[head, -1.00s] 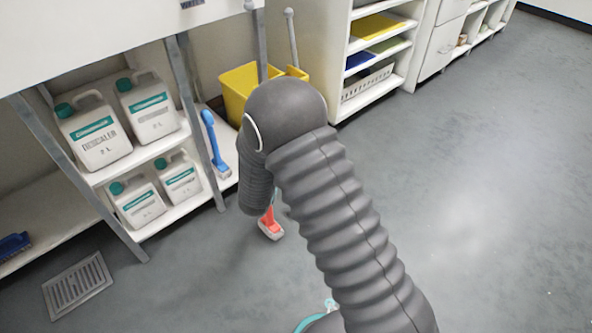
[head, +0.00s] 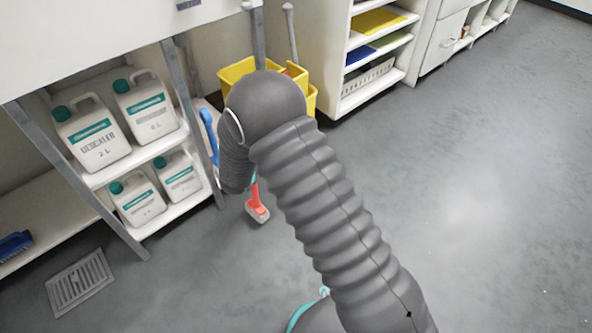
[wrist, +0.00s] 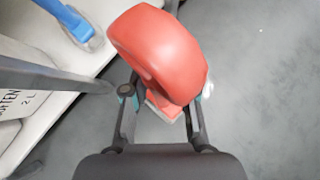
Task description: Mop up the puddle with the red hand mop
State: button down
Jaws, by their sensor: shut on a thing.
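The red hand mop (head: 257,204) has a red handle and a pale head. In the head view it hangs below my arm, over or at the floor beside the shelf; I cannot tell whether its head touches the floor. In the wrist view, my gripper (wrist: 160,96) is shut on the mop, whose large red handle (wrist: 160,48) rises between the fingers and hides much of the mop's head. In the head view my arm hides most of the gripper. I cannot make out a clear puddle; the pale sheen on the right floor may be only reflected light.
A shelf unit (head: 165,225) with several white descaler jugs (head: 90,138) and a blue-handled brush (head: 208,130) stands at left. A yellow mop bucket (head: 236,72) is behind my arm. A floor drain (head: 80,284) lies front left. The floor at right (head: 470,200) is open.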

jog(key=shift+r+p, duration=1.35)
jog(key=shift+r, duration=1.35)
